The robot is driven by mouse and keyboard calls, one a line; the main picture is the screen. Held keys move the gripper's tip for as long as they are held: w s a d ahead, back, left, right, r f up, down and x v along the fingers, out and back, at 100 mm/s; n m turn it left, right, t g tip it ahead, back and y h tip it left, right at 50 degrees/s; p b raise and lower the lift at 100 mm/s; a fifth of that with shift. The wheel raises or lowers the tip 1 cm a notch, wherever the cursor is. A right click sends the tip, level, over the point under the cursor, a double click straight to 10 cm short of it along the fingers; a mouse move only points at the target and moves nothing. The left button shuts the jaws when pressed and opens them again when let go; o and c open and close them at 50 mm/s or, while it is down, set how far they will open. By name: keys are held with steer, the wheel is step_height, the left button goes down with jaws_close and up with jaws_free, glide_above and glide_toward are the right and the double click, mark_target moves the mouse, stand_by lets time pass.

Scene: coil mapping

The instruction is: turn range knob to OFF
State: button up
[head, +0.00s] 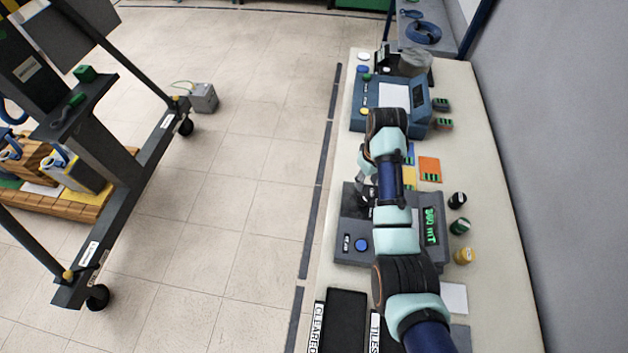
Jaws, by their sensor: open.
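A dark grey meter (345,225) with a green lit display (431,226), its digits partly hard to read, sits on the bench under my arm. A round blue button or knob (361,245) shows on its near left face beside a small label. I cannot make out the range knob or its setting; my arm and gripper cover the middle of the meter. My gripper (366,188) is small in view, partly hidden by my arm, and open over the far left part of the meter. I cannot tell whether it touches anything.
A blue instrument (418,122) stands farther back on the bench. Orange (430,169) and yellow cards lie between the two devices. Black, green and yellow cylinders (464,256) stand right of the meter. A black tray (345,322) lies in front. A wall borders the right; open floor lies left.

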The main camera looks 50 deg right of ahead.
mark_target(363, 197)
steer(key=shift+s+f, duration=0.1)
steer(key=shift+f, duration=0.05)
steer(key=shift+s+f, duration=0.15)
steer(key=shift+f, duration=0.1)
step_height(363, 197, down, 7)
steer(key=shift+a+f+b, duration=0.1)
steer(key=shift+f+b, duration=0.1)
steer(key=shift+b, duration=0.85)
jaws_close()
